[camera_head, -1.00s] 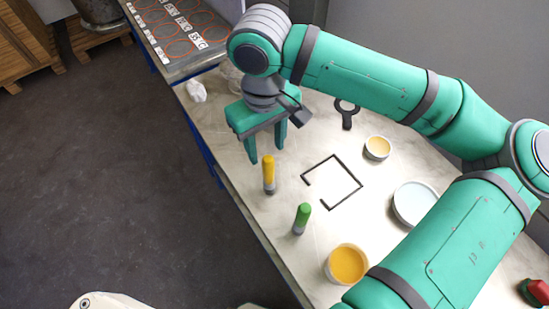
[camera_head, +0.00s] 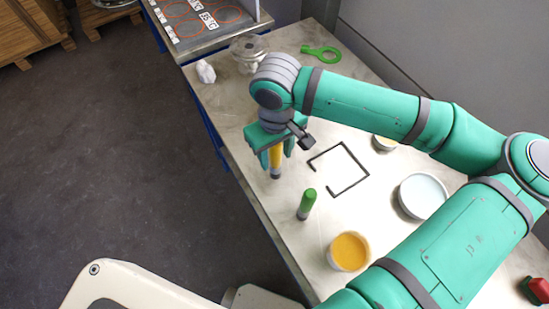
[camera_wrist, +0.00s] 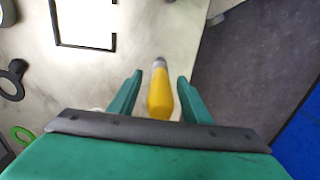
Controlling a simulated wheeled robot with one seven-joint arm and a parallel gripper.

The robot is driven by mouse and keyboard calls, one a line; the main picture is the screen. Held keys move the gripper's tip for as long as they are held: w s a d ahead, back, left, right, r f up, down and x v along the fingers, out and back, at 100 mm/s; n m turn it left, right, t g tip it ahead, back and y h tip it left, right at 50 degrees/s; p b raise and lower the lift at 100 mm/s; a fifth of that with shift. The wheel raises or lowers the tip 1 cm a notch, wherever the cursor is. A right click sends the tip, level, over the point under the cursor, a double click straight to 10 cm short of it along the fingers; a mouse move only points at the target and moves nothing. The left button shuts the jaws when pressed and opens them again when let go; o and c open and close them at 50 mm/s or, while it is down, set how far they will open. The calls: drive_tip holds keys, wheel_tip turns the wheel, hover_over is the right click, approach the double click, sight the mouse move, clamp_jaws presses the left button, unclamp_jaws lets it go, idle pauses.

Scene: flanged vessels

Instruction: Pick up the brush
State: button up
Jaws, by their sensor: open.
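A yellow-handled tool (camera_head: 275,161) with a grey lower end stands upright on the bench; it looks like the brush. A similar green-handled tool (camera_head: 307,203) stands nearer to me. My gripper (camera_head: 276,156) is open and points down over the yellow tool. In the wrist view, the yellow tool (camera_wrist: 160,95) is between the two fingers of my gripper (camera_wrist: 160,78), with a gap on each side. The fingers partly hide the tool in the head view, and I cannot see bristles.
A black square frame (camera_head: 366,178) lies right of the gripper. An orange-filled dish (camera_head: 349,251), a pale dish (camera_head: 423,196) and a small dish (camera_head: 385,143) stand on the bench. The bench's left edge is close.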

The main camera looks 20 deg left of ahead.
clamp_jaws()
